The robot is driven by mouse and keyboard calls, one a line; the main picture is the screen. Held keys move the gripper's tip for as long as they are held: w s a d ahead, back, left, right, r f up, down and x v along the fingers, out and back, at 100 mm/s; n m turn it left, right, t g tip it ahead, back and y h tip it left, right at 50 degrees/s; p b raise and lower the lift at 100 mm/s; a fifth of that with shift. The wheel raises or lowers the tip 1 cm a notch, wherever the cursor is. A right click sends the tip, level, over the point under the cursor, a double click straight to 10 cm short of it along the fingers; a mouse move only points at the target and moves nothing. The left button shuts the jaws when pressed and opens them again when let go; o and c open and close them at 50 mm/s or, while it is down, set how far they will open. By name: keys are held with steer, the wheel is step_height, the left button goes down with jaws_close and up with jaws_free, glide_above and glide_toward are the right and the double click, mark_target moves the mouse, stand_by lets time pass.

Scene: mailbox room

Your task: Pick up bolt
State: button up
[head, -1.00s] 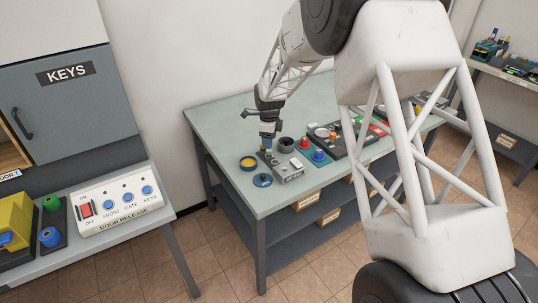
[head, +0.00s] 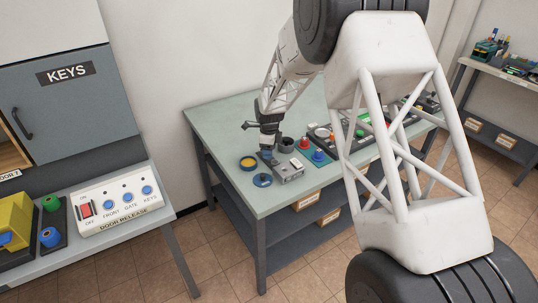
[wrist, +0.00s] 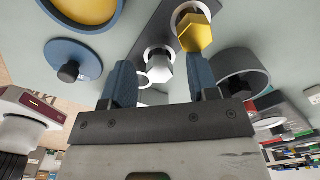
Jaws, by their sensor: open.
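My gripper (wrist: 161,82) is open, with its two blue fingers apart in the wrist view. A silver hex-headed bolt (wrist: 160,66) shows between and just beyond the fingertips, standing in a round white ring. A gold hex-headed bolt (wrist: 195,34) stands beyond it, near the right finger. I cannot tell whether a finger touches either bolt. In the head view my gripper (head: 266,154) is low over the green table (head: 226,125), at the end of a small grey block (head: 290,172). The bolts cannot be made out there.
A blue lid with a dark knob (wrist: 72,60), a yellow-filled blue dish (head: 248,163) and a dark grey ring-shaped cup (wrist: 243,72) stand close by. Red and blue knobs (head: 317,156) are to the right. A door release panel (head: 117,205) is on another table at left.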

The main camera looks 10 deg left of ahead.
steer(key=shift+c, duration=0.3)
jaws_close()
stand_by(0.3)
steer(key=shift+r, duration=0.1)
steer(key=shift+r, duration=0.75)
step_height(320, 180, up, 2)
steer(key=shift+r, duration=0.1)
steer(key=s+d, duration=0.3)
steer(key=s, duration=0.4)
steer(key=s+d+r, duration=0.1)
steer(key=s+d, duration=0.2)
steer(key=s, duration=0.4)
steer(key=shift+s+d, duration=0.25)
steer(key=shift+d, duration=0.15)
steer(key=w+a+r, duration=0.3)
steer(key=w+a, duration=0.6)
steer(key=a, duration=0.5)
steer(key=shift+w, duration=0.25)
